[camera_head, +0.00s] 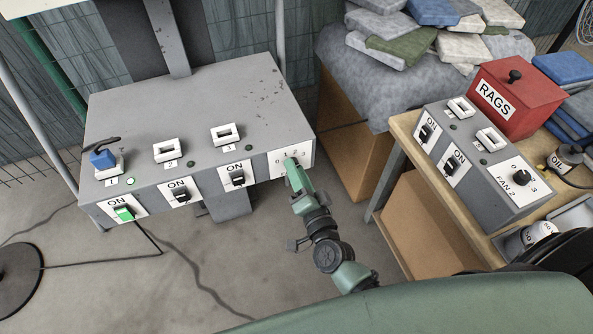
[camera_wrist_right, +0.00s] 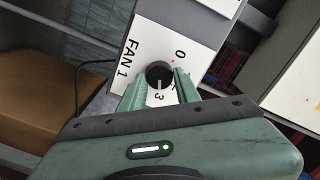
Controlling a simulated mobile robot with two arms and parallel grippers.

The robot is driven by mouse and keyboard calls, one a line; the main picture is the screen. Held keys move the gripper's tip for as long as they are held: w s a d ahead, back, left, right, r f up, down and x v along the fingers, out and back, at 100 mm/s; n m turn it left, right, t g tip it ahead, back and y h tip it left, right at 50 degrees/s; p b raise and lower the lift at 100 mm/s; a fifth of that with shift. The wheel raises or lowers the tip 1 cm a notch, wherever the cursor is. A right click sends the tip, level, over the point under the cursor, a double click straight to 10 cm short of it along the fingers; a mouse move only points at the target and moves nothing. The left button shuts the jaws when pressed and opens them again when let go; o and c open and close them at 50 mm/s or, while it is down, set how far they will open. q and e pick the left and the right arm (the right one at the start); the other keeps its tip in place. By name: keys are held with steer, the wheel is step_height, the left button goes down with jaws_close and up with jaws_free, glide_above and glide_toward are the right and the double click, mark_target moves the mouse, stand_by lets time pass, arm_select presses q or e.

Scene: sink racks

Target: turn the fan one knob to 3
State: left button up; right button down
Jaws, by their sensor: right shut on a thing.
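The fan one knob (camera_wrist_right: 159,75) is a round black dial on a white plate marked FAN 1 (camera_wrist_right: 131,57) in the right wrist view. The numbers 0 and 3 show around it; others are partly hidden by a finger. A pale line on the knob points down, roughly at the 3. My right gripper (camera_wrist_right: 160,83) has its green fingers on either side of the knob and is shut on it. In the head view my right gripper (camera_head: 292,164) is at the right end of the left grey box's front (camera_head: 258,166) and hides the knob. My left gripper is not in view.
The grey box has several ON switches, one lit green (camera_head: 124,214), and a blue part (camera_head: 102,158) on top. To the right, a second box carries the FAN 2 knob (camera_head: 521,177). A red RAGS box (camera_head: 516,97) stands behind it. Open floor lies in front.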

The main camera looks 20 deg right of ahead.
stand_by(0.4)
steer(key=c, duration=1)
jaws_free()
steer(key=shift+s, duration=0.1)
steer(key=s, duration=0.7)
steer(key=shift+s+d+b, duration=0.1)
steer(key=shift+s+b, duration=0.25)
steer(key=shift+b, duration=0.05)
